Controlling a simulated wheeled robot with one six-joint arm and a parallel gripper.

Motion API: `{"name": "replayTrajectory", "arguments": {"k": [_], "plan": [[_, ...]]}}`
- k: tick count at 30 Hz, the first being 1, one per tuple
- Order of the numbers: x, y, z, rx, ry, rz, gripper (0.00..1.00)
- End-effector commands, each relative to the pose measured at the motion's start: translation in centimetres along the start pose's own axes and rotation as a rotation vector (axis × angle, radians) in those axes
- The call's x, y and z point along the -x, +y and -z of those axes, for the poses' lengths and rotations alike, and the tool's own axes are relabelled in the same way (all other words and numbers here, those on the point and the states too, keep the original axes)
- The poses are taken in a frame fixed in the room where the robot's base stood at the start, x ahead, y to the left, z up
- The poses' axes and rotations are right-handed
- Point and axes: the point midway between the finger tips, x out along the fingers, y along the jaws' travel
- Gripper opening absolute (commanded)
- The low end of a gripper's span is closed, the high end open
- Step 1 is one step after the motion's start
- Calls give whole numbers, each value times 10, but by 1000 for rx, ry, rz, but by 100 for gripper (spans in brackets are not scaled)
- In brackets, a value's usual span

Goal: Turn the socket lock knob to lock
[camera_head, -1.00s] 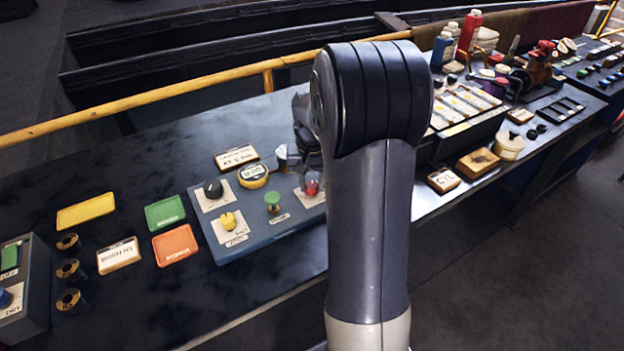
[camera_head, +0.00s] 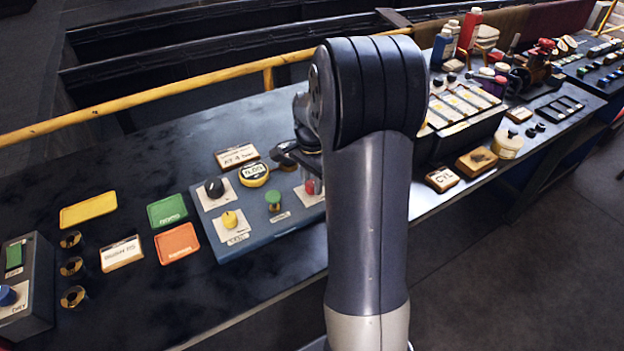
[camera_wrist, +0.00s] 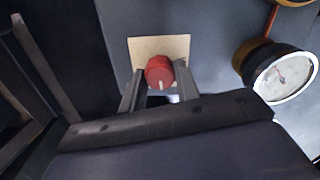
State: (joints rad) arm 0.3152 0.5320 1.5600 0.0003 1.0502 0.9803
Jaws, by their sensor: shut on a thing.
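A round red knob (camera_wrist: 159,70) with a white pointer line sits on a cream plate (camera_wrist: 148,46) in the wrist view. The line points down in the picture, towards my gripper (camera_wrist: 160,76). My gripper's two dark fingers stand on either side of the knob and are shut on it. In the head view the red knob (camera_head: 310,187) is at the right end of a blue-grey panel (camera_head: 262,236), partly hidden by my arm. My gripper (camera_head: 308,170) is just above it there. I cannot read a label that names the knob.
A gauge (camera_wrist: 282,77) is right of the red knob in the wrist view. Coloured trays (camera_head: 177,243) lie left of the panel.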

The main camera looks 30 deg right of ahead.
Motion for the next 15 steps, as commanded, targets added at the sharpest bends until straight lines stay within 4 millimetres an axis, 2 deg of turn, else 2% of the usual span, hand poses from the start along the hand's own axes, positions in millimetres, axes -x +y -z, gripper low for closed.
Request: {"name": "replayTrajectory", "arguments": {"k": [15], "plan": [[0,0,1,-101,2,2,8]]}}
